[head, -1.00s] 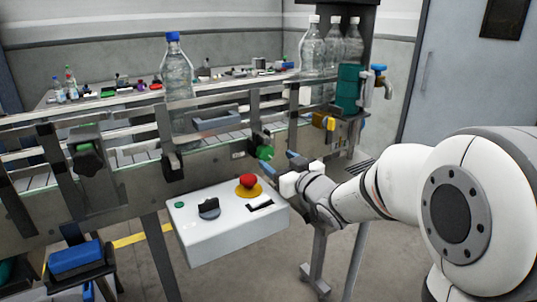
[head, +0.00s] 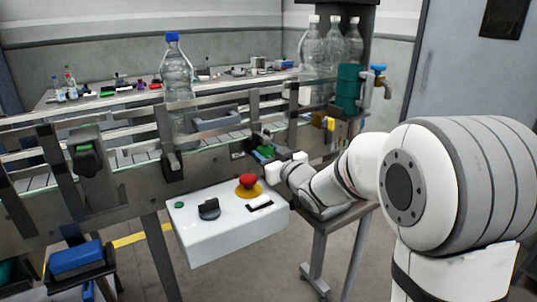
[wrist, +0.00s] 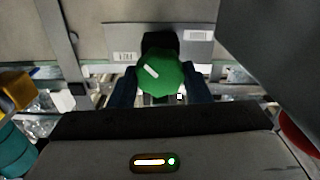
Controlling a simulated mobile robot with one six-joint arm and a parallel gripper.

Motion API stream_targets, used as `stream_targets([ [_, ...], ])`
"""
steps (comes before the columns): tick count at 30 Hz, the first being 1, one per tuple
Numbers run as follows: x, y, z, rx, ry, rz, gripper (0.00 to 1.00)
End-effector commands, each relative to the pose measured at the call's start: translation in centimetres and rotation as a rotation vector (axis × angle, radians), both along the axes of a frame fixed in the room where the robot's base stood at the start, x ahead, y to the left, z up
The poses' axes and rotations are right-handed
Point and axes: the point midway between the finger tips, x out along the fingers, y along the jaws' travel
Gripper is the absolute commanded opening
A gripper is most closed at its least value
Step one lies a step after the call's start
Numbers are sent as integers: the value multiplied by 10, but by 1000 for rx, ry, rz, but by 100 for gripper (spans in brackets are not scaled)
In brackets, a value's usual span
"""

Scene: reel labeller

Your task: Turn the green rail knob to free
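The green rail knob (wrist: 158,74) faces the wrist camera, with a slanted white mark on its face. It sits on a dark mount on the conveyor's side rail. My gripper (wrist: 160,84) has its two dark blue fingers around the knob, one on the left and one on the right. I see no clear gap beside the knob, but I cannot tell whether the fingers press on it. In the head view my gripper (head: 266,153) is at the rail, and its fingers and wrist mostly hide the knob.
A white control box (head: 230,228) with a red stop button (head: 247,182) is just below and left of my gripper. A blue-capped bottle (head: 177,80) stands on the conveyor. A teal cylinder (head: 348,88) and tap are to the right.

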Motion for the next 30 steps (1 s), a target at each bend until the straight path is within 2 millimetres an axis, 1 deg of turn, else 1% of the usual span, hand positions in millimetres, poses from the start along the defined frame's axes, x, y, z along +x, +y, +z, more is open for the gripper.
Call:
stream_targets([
  [1,0,0,0,0,0,-1,38],
  [8,0,0,0,1,0,-1,20],
  [12,0,0,-1,-12,-9,-1,20],
  [17,0,0,-4,-74,-52,0,20],
  [21,0,0,-1,-111,-76,-1,20],
  [27,0,1,0,-110,-74,0,20],
  [28,0,1,0,-110,-74,0,43],
  [30,0,1,0,-110,-74,0,49],
])
